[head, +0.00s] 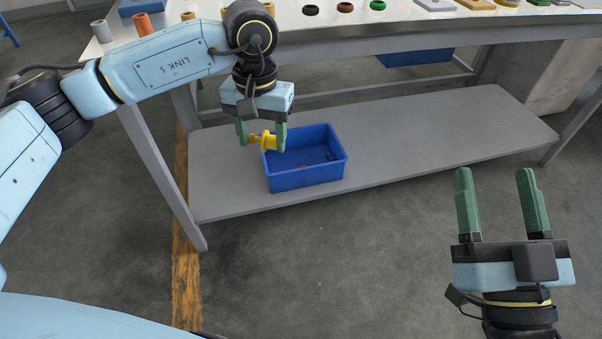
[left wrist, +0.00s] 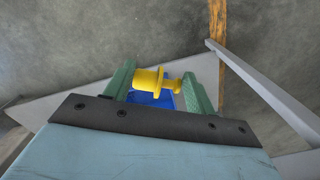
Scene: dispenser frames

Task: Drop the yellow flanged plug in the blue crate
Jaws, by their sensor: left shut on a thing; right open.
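The yellow flanged plug (head: 264,141) is held sideways between the green fingers of my left gripper (head: 261,137), which is shut on it. The plug also shows in the left wrist view (left wrist: 153,81), between the two fingers of the left gripper (left wrist: 157,85). The blue crate (head: 306,178) is on the lower shelf, and the plug overlaps its left back corner in the head view. In the left wrist view part of the blue crate (left wrist: 150,99) shows behind the plug. A small reddish thing lies inside the crate, mostly hidden. My right gripper (head: 496,172) is open and empty, at the right over the floor.
The grey lower shelf (head: 430,130) has free room right of the crate. A table leg (head: 160,175) stands left of the crate. Another blue container (head: 415,57) is farther back.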

